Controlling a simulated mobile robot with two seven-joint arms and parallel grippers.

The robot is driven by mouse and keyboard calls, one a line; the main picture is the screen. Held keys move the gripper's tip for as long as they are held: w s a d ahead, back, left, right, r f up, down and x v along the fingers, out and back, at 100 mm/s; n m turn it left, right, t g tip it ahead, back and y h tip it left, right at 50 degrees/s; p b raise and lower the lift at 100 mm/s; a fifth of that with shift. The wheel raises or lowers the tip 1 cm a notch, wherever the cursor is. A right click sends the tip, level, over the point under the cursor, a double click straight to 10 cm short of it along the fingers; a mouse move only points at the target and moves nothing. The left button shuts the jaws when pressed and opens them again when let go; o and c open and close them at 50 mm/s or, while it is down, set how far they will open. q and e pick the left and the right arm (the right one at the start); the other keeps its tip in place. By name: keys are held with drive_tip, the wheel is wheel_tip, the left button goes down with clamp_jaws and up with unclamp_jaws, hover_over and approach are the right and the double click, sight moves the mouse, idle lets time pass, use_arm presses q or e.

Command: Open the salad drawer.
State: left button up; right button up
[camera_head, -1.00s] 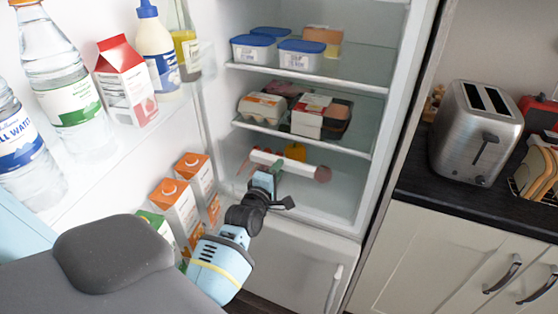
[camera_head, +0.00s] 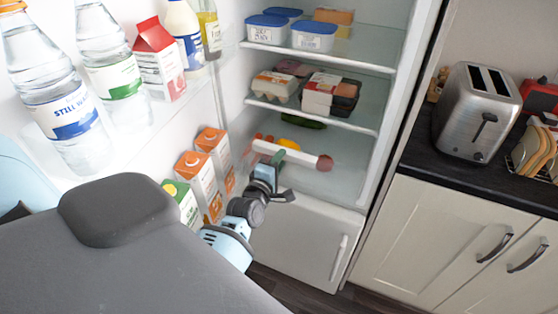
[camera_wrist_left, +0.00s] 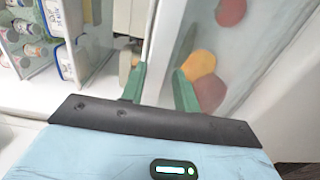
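The salad drawer (camera_head: 300,180) is at the bottom of the open fridge, below the lowest shelf, and looks shut. It has a clear front with a white strip (camera_head: 275,152) along it, and red and yellow produce shows around it. My left gripper (camera_head: 268,170) is just in front of the drawer, near the left part of the strip. In the left wrist view its green fingers (camera_wrist_left: 160,82) are apart, with a pale strip running between them. Produce (camera_wrist_left: 200,70) shows behind the clear panel on the right. I cannot tell whether the fingers touch the strip. My right gripper is not in view.
The open fridge door on the left holds bottles (camera_head: 113,75) and cartons (camera_head: 198,178) close to my left arm. Shelves above hold blue-lidded tubs (camera_head: 313,37) and packed food. A counter with a toaster (camera_head: 478,110) stands right of the fridge.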

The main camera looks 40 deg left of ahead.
use_arm(q)
drive_tip(key=shift+o, duration=0.9)
drive_tip(key=shift+f, duration=0.1)
drive_tip(key=v, duration=0.7)
drive_tip(key=shift+s+d, duration=0.15)
drive_tip(key=shift+s, duration=0.25)
